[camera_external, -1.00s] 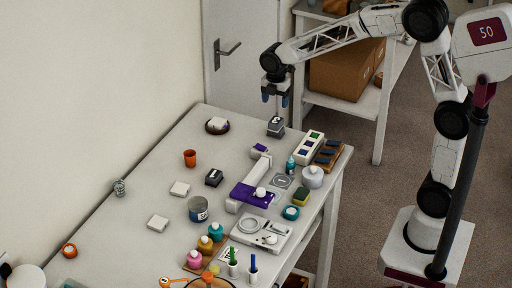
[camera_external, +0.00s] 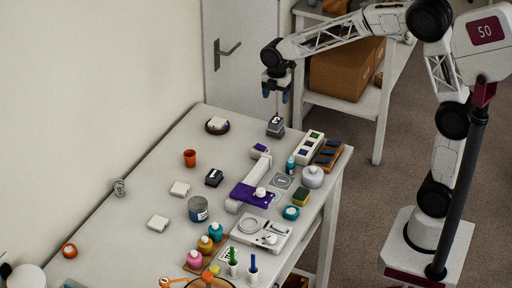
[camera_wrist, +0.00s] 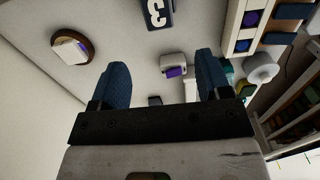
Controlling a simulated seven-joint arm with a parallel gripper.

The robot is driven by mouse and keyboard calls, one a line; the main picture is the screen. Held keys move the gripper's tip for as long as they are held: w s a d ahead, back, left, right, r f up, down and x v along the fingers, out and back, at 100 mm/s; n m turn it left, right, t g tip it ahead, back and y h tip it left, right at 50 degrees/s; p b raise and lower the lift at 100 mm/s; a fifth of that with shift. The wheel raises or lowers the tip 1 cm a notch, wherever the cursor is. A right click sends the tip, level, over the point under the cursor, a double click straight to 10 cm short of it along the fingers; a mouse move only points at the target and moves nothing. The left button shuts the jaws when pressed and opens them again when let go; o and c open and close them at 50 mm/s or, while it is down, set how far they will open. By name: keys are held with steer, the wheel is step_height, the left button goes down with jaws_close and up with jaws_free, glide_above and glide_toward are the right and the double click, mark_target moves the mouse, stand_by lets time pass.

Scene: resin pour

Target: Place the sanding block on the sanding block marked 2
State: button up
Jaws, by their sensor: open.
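A dark grey block marked 3 (camera_external: 275,121) stands at the far end of the table, with a grey layer beneath its top; I cannot tell whether it is one block or two stacked. It also shows at the top edge of the wrist view (camera_wrist: 157,12). A smaller black block with a white label (camera_external: 214,177) lies nearer the middle; its mark is too small to read. I cannot make out a 2 on any block. My gripper (camera_external: 276,95) is open and empty, above the far end of the table, over the block marked 3. Its blue fingers (camera_wrist: 162,82) are spread apart.
A white-and-purple device (camera_external: 250,193) stands mid-table. A white box with coloured squares (camera_external: 309,147) and a brown rack (camera_external: 328,154) are at the right edge. A dark round dish (camera_external: 217,126) and orange cup (camera_external: 190,158) stand left. Bare tabletop surrounds the black block.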

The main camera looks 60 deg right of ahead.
steer(key=s+a+r+m+t, duration=0.1)
steer(key=s+a+r+m, duration=0.2)
steer(key=s+m, duration=0.6)
steer(key=s+a+r+m+t, duration=0.1)
steer(key=s+m, duration=0.8)
steer(key=s, duration=2.1)
steer(key=shift+a+r+t, duration=0.3)
steer(key=shift+a+r, duration=0.65)
steer(key=shift+a, duration=0.15)
